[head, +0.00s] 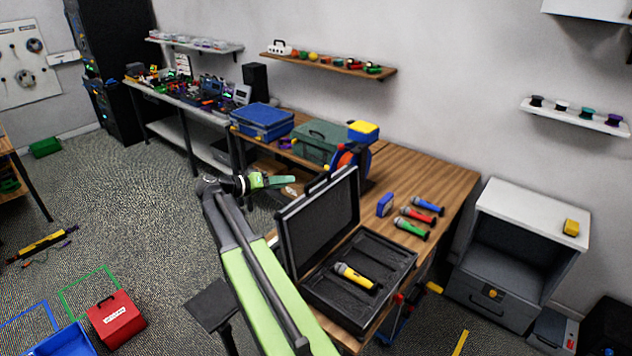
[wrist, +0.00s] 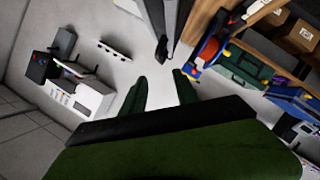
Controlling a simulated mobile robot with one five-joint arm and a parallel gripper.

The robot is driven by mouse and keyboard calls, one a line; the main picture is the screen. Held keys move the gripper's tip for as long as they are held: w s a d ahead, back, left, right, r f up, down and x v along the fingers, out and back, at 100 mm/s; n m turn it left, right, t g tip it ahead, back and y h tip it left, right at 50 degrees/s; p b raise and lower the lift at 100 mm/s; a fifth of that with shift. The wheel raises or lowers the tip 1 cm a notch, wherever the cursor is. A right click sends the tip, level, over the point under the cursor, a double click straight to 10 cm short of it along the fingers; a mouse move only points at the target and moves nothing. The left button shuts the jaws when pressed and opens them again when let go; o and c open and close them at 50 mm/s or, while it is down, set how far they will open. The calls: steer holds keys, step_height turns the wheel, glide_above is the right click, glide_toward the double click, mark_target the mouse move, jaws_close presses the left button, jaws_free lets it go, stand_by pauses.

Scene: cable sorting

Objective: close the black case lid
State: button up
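The black case (head: 375,265) is open near the front edge of the wooden table. Its lid (head: 320,222) stands up on the left side of the base, with a handle on its top edge. A yellow microphone (head: 355,276) lies in the base. My gripper (head: 290,181) is above and left of the lid, apparently apart from it. In the wrist view my gripper (wrist: 160,76) has its two green fingers apart with nothing between them. A dark edge at the top of that view may be the lid, but I cannot tell for sure.
A reel (head: 347,160), a green toolbox (head: 316,141) and a blue case (head: 262,121) stand behind the lid.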

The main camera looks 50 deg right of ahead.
mark_target(317, 179)
steer(key=b+x, duration=0.3)
steer(key=x, duration=1.1)
steer(key=shift+f, duration=0.15)
steer(key=shift+c, duration=0.5)
jaws_close()
